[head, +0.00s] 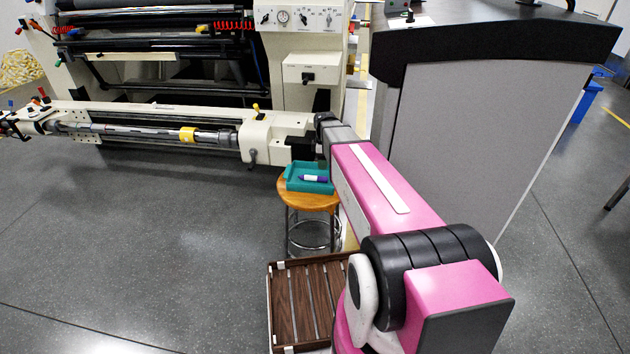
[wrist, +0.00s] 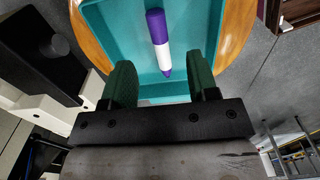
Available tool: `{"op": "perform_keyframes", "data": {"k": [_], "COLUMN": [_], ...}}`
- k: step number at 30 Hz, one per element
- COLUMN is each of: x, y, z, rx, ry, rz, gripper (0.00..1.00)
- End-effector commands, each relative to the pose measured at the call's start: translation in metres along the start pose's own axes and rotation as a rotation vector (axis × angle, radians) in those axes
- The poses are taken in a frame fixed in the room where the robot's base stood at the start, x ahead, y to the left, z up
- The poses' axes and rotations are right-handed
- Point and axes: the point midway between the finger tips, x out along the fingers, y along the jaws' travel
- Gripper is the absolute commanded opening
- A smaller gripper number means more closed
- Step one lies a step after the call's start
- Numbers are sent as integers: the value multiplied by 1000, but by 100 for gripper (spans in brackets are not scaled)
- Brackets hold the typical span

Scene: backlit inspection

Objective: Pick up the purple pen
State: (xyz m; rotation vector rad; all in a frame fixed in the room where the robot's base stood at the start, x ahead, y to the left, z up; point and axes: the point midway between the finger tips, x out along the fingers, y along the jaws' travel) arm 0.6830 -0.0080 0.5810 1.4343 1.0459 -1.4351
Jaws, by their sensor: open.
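The purple pen (head: 314,179) has a white band along its body and lies in a teal tray (head: 293,184). The tray sits on a round wooden stool (head: 297,202). In the wrist view the pen (wrist: 160,42) lies lengthwise in the tray (wrist: 213,18), with its tip toward my gripper. My gripper (wrist: 161,80) is open, its two green fingers on either side of the pen's tip end in the picture. I cannot tell how far above the pen the fingers are. My gripper is hidden behind my arm in the head view.
A large cream machine with a long roller (head: 150,133) stands behind and left of the stool. A grey cabinet (head: 470,140) with a black top stands to the right. A brown slatted crate (head: 290,262) is on the floor in front of the stool. The floor at left is clear.

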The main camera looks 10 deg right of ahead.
Motion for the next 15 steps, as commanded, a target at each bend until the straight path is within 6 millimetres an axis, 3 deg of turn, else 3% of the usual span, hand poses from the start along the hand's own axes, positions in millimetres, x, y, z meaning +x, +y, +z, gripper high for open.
{"op": "perform_keyframes", "data": {"k": [6,15], "x": [32,52], "y": [1,2], "z": [0,0], "rx": [2,3], "ry": [0,0], "rz": [-1,0], "gripper": [54,54]}}
